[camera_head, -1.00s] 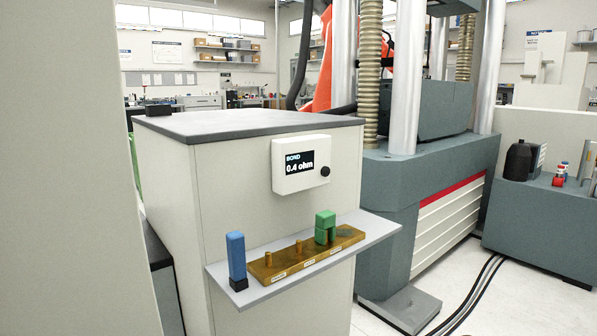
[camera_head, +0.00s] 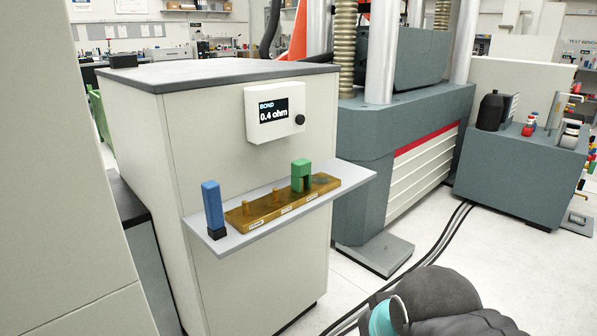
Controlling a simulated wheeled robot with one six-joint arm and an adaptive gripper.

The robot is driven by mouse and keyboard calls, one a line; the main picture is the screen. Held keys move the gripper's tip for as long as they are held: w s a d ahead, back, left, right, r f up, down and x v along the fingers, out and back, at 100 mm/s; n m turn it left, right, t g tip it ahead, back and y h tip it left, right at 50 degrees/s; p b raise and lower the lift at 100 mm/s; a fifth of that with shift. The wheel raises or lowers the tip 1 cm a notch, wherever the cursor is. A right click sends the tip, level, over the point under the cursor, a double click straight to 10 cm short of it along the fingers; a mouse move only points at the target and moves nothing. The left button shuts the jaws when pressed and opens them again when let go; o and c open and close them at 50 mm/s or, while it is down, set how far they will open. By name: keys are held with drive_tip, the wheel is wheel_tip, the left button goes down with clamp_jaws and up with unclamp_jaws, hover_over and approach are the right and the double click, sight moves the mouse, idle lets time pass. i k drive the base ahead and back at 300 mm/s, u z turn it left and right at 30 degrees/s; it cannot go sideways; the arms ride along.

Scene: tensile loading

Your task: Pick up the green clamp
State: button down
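The green clamp (camera_head: 301,171) stands upright at the right part of a brass-coloured strip (camera_head: 262,208) with short pegs and labels. The strip lies on a grey shelf (camera_head: 352,177) fixed to the front of a pale cabinet. A dark grey, rounded part of my arm with a teal band shows at the bottom right, well apart from the clamp. My gripper's fingers are not in view.
A blue block (camera_head: 212,206) with a black base stands at the shelf's left end. A display box (camera_head: 275,113) reading "BOND 0.4 ohm" is above the shelf. The grey testing machine (camera_head: 400,130) stands right of the cabinet. Black cables (camera_head: 432,243) run across the open floor.

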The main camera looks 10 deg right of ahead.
sight(301, 167)
drive_tip(key=k, duration=1.2)
drive_tip(key=z, duration=0.8)
drive_tip(key=i, duration=1.4)
drive_tip(key=u, duration=0.35)
